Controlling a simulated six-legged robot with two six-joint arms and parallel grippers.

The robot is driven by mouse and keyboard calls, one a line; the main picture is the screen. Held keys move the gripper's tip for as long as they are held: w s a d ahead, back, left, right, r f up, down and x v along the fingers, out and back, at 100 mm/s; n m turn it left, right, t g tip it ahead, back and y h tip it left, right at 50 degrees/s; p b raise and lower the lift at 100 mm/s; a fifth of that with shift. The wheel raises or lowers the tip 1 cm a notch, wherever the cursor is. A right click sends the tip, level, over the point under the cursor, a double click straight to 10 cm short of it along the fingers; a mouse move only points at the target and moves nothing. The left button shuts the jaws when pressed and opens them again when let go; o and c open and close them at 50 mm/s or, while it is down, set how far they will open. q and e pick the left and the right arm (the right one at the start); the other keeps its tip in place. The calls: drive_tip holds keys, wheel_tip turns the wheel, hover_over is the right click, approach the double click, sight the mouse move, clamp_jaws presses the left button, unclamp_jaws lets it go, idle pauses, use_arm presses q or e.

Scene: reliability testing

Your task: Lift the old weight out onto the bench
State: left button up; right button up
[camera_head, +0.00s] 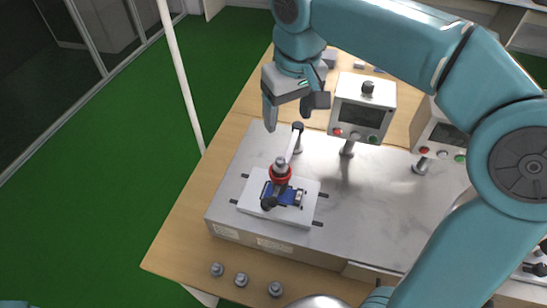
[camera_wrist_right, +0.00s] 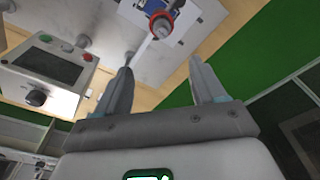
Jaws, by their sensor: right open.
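A small grey weight (camera_head: 281,161) sits at a red ring (camera_head: 281,175) on the test fixture, above a blue part (camera_head: 285,194) on a white plate (camera_head: 250,205). The red ring (camera_wrist_right: 161,24) also shows at the top of the right wrist view, beyond my fingertips. My right gripper (camera_head: 293,117) is open and empty, above and behind the weight, fingers pointing down. Its two spread fingers (camera_wrist_right: 160,66) show in the wrist view with nothing between them. A thin white lever (camera_head: 293,146) reaches from a black-topped post to the ring. My left gripper is out of view.
Several grey weights, one of them here (camera_head: 241,279), stand on the wooden bench (camera_head: 180,240) in front of the metal base (camera_head: 330,220). A control box (camera_head: 362,108) with a screen stands right of my gripper. Bare wood lies left of the base.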

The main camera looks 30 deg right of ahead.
hover_over(281, 159)
drive_tip(key=s, duration=0.1)
wheel_tip(281, 159, down, 9)
drive_tip(key=shift+d+f, duration=0.15)
drive_tip(key=shift+s+a+f, duration=0.15)
drive_tip(key=shift+a+f, duration=0.1)
drive_tip(key=shift+f, duration=0.3)
drive_tip(key=f, duration=0.2)
drive_tip(key=w+f, duration=0.1)
drive_tip(key=f, duration=0.1)
drive_tip(key=shift+w+d+f+p, duration=0.1)
drive_tip(key=shift+f+p, duration=0.25)
drive_tip(key=shift+p, duration=0.05)
drive_tip(key=shift+f, duration=0.3)
drive_tip(key=shift+c, duration=0.6)
drive_tip(key=c, duration=1)
clamp_jaws()
